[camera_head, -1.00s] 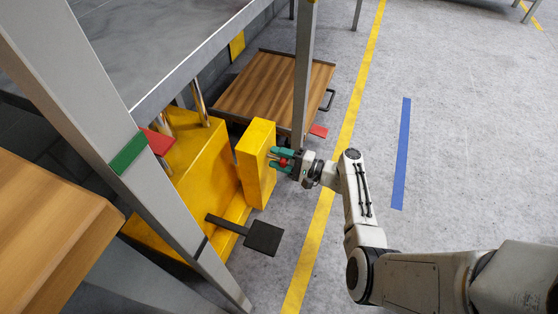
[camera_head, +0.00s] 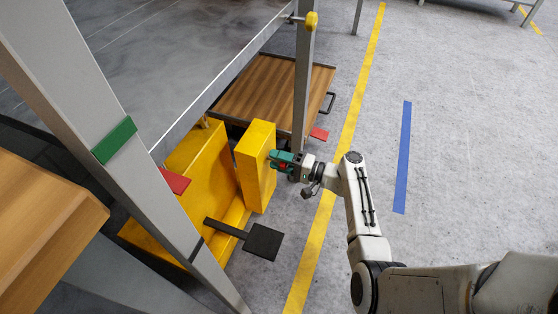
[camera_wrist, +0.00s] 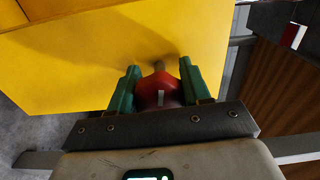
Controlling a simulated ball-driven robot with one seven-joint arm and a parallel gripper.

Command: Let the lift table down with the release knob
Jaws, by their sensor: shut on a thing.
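The release knob (camera_wrist: 158,94) is red, on a short stem from the face of the yellow pump box (camera_head: 254,165). My gripper (camera_head: 279,161) is shut on the knob, its green fingers on either side of it in the wrist view (camera_wrist: 158,72). The lift table's grey top (camera_head: 165,50) fills the upper left of the head view, above the yellow base (camera_head: 205,165). A red tab (camera_head: 175,181) sits below the green mark (camera_head: 114,140) on the grey post. The lift rods are almost hidden by the top.
A black foot pedal (camera_head: 263,242) sticks out low in front of the base. A wooden-topped cart (camera_head: 262,92) stands behind a grey post (camera_head: 303,85). A wooden surface (camera_head: 45,220) is at the left.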

